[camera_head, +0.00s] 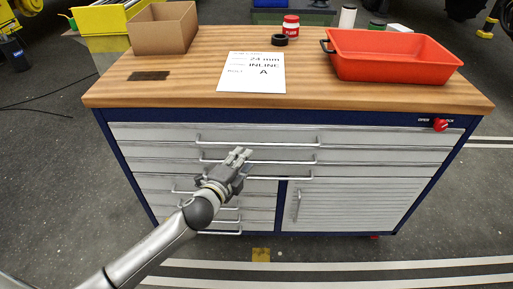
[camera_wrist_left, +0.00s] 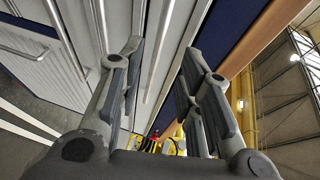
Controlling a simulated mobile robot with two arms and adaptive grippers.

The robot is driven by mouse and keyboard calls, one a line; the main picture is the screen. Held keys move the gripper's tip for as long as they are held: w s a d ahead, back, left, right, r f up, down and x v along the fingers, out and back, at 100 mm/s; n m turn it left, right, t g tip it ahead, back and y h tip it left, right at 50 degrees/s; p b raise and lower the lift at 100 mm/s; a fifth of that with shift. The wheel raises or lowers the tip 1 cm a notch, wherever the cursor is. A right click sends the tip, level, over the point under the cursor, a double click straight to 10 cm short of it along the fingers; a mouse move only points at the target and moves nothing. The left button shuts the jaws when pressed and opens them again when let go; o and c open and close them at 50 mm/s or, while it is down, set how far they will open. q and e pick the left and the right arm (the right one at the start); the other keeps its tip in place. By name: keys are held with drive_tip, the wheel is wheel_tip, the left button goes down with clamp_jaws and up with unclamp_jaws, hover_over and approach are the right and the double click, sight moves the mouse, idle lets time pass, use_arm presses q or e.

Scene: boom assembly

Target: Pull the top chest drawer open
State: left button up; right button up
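The blue chest has several grey drawers; the top drawer (camera_head: 150,133) looks shut, flush with the fronts below it. Its long bar handle (camera_head: 285,144) runs across the middle of its front. My left gripper (camera_head: 241,153) is in front of the upper drawers, its fingertips near the top handle and the second handle (camera_head: 290,161). In the left wrist view the left gripper (camera_wrist_left: 160,62) has its two fingers spread, with a long metal bar showing in the gap. I cannot tell whether the fingers touch any handle. My right gripper is out of view.
The wooden top (camera_head: 200,98) holds a cardboard box (camera_head: 163,30), a paper sign (camera_head: 252,73), a red tray (camera_head: 390,57) and small containers. A red knob (camera_head: 440,125) sits at the chest's upper right. Below right is a ribbed cabinet door (camera_head: 345,205). The floor in front is clear.

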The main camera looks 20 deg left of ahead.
sight(255, 145)
use_arm(q)
drive_tip(key=x, duration=1)
drive_tip(key=shift+w, duration=0.1)
clamp_jaws()
